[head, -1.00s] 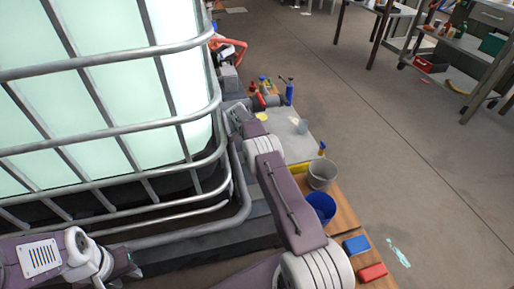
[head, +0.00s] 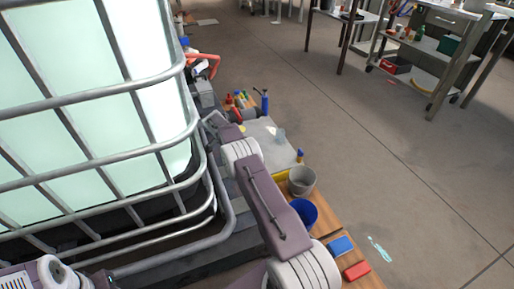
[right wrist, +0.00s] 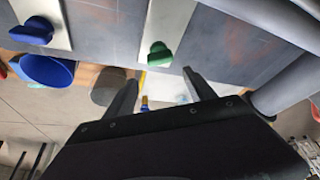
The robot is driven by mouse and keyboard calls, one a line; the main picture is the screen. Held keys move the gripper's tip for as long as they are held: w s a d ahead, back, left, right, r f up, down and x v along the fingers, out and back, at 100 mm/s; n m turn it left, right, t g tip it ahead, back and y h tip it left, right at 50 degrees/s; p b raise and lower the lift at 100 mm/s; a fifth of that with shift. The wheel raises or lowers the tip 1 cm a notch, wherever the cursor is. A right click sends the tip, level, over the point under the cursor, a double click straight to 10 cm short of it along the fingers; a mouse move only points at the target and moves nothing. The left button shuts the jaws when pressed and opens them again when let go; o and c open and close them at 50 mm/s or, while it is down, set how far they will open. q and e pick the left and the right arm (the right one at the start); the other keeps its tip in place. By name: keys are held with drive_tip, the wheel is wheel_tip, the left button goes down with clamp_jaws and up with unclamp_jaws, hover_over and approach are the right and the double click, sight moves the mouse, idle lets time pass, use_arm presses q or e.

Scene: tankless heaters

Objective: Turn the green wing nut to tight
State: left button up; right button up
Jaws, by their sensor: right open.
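The green wing nut (right wrist: 158,55) is in the right wrist view, on a light plate fixed to a grey panel. A blue wing nut (right wrist: 32,30) is on a similar plate to its left. My right gripper (right wrist: 160,77) is open and empty, its two fingers on either side below the green wing nut in the picture, apart from it. In the head view my right arm reaches along the tank's side; its gripper and the wing nuts are hard to make out there. My left arm shows only at the lower left edge; its gripper is out of view.
A caged white tank (head: 80,120) fills the left. Beside my right arm are a grey bucket (head: 302,181), a blue bucket (head: 306,215), a blue box (head: 341,246) and a red box (head: 357,270) on a wooden bench. Open floor (head: 400,170) lies to the right.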

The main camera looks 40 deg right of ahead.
drive_tip(key=s+d+r+p, duration=0.5)
drive_tip(key=s+r+p, duration=0.1)
drive_tip(key=s, duration=0.4)
drive_tip(key=shift+r, duration=0.2)
